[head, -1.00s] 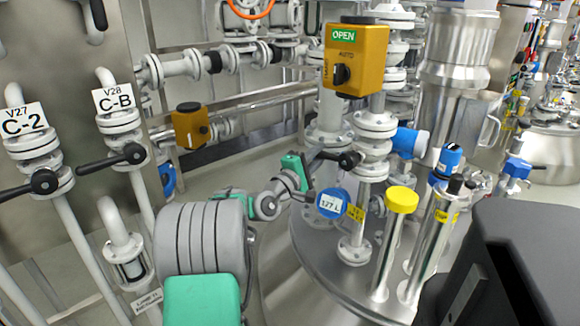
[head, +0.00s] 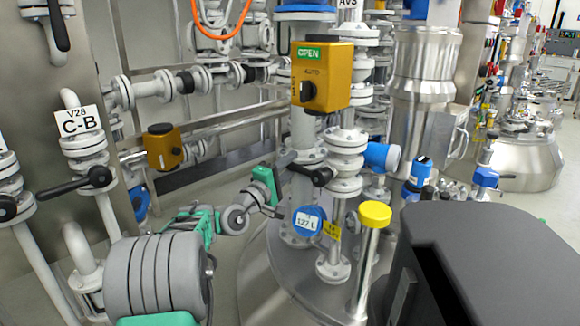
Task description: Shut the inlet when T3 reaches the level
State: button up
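A yellow actuator box (head: 322,78) with a green OPEN window and a black AUTO knob sits on a vertical flanged pipe, below a label partly reading AV3 (head: 348,3). Below it, a black lever handle with a round knob (head: 320,176) sticks out beside the pipe. A blue round gauge (head: 308,221) reads 127 L, above the steel tank lid (head: 285,290). My grey and green arm reaches in from the lower left. My gripper (head: 280,186) is beside the black lever; its fingertips are too small to tell whether they are open or touching it.
Valve V28 C-B (head: 78,122) with a black handle stands at the left. Another yellow box (head: 163,147) sits on the pipes behind. A yellow-capped steel tube (head: 375,214) rises right of the gauge. A steel vessel (head: 425,80) stands behind; open floor shows far right.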

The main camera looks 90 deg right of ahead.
jog(key=shift+o, duration=1.3)
jog(key=shift+f, duration=0.1)
jog(key=shift+a, duration=0.1)
jog(key=p+v, duration=0.1)
jog(key=v, duration=0.6)
jog(key=shift+w+a, duration=0.2)
jog(key=shift+a, duration=0.1)
